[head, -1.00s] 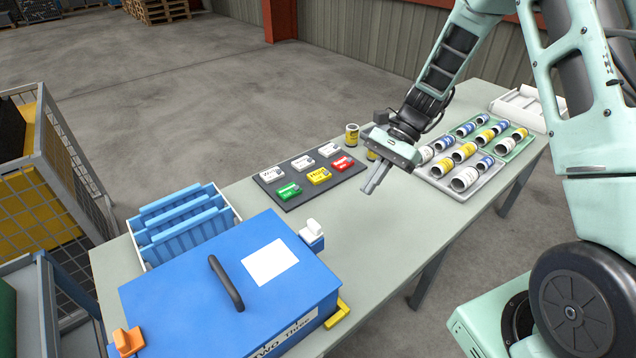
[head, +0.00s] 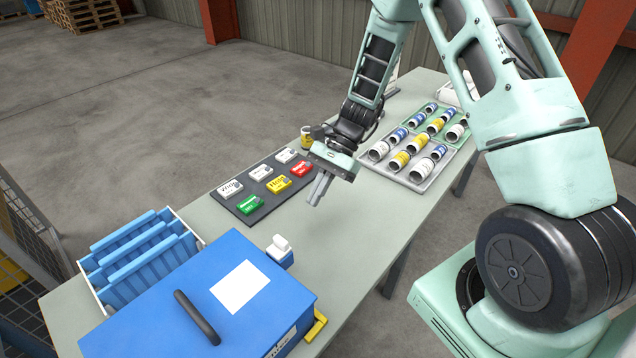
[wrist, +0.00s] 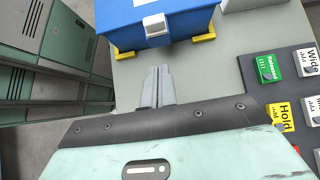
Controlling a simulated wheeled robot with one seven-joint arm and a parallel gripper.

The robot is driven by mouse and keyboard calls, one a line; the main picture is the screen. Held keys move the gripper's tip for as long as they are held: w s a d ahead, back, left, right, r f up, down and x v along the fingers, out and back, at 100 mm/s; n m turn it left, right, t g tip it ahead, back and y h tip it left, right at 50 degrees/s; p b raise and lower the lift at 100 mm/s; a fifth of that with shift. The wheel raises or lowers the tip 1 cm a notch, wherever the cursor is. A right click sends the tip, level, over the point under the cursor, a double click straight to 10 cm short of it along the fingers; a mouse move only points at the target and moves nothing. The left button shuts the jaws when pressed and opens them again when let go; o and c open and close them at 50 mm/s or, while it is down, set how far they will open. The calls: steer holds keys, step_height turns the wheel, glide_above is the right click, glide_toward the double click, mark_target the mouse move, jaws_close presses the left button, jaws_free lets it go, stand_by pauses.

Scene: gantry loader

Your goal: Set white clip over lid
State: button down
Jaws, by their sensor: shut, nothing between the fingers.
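The white clip (head: 281,246) stands on a blue block at the right-hand end of the blue box, beside the lid's edge. In the wrist view the white clip (wrist: 156,26) is on the box's near side wall. The closed lid (head: 212,320) is blue, with a black handle and a white label. My gripper (head: 318,189) is above the table, right of the clip and apart from it. Its fingers (wrist: 157,85) are together and empty, pointing toward the box in the wrist view.
A dark mat (head: 245,208) with several small labelled boxes lies behind my gripper. Trays of cans (head: 415,180) stand farther right. A white bin (head: 100,305) with blue dividers is behind the blue box. Yellow corner brackets (wrist: 204,38) sit at the box's foot. The table between box and gripper is clear.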

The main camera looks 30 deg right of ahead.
mark_target(278, 246)
steer(key=s+a+f+p, duration=0.2)
steer(key=a+f+p, duration=0.1)
steer(key=a, duration=0.4)
steer(key=shift+s+a+f, duration=0.25)
steer(key=shift+f, duration=0.2)
